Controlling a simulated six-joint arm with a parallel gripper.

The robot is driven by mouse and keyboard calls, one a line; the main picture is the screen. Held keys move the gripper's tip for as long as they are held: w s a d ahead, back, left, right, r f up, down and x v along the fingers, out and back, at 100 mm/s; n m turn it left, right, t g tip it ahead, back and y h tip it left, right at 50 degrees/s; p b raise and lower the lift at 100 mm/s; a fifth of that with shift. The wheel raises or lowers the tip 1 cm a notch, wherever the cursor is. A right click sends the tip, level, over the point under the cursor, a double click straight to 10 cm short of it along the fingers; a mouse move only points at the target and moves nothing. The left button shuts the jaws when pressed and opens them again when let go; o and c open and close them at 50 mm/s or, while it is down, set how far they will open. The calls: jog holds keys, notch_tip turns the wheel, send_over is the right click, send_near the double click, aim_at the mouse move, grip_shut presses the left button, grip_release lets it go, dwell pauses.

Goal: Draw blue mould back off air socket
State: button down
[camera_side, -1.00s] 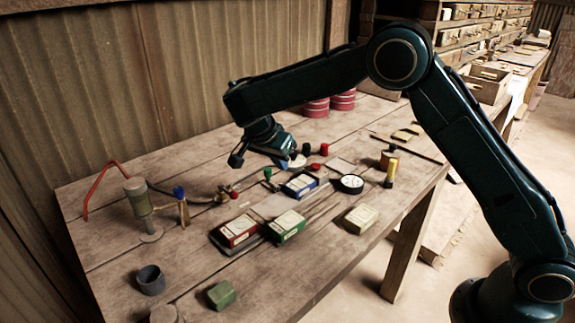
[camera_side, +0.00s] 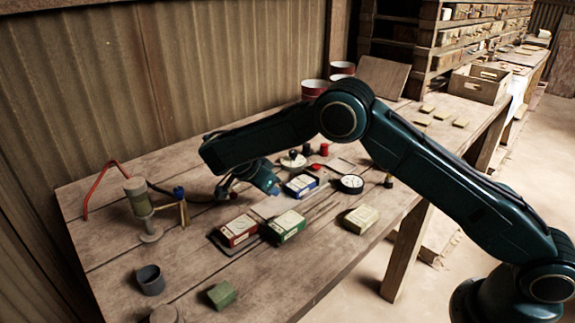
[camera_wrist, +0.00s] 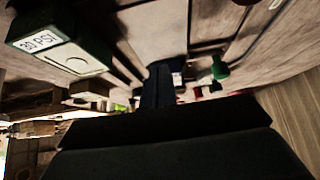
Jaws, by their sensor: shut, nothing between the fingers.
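The blue mould (camera_side: 301,186), a small block with a white label, lies on the rails at the middle of the bench in the side view. My gripper (camera_side: 275,189) is low over the bench, just left of the blue mould, with its tip pointing toward it. Whether they touch cannot be told. In the wrist view my gripper (camera_wrist: 158,85) shows as a narrow dark shape, shut and empty. The air socket cannot be made out for certain.
A round gauge (camera_side: 351,184) stands right of the blue mould.

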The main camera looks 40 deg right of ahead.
aim_at(305, 182)
jog(key=d, duration=1.1)
jog(key=shift+d+f, duration=0.1)
jog(key=shift+f, duration=0.75)
jog(key=shift+s+f, duration=0.1)
jog(key=a, duration=1)
jog(key=shift+a, duration=0.4)
jog(key=shift+s, duration=0.1)
jog(key=shift+r, duration=0.8)
jog(key=shift+r, duration=0.15)
jog(key=v, duration=0.7)
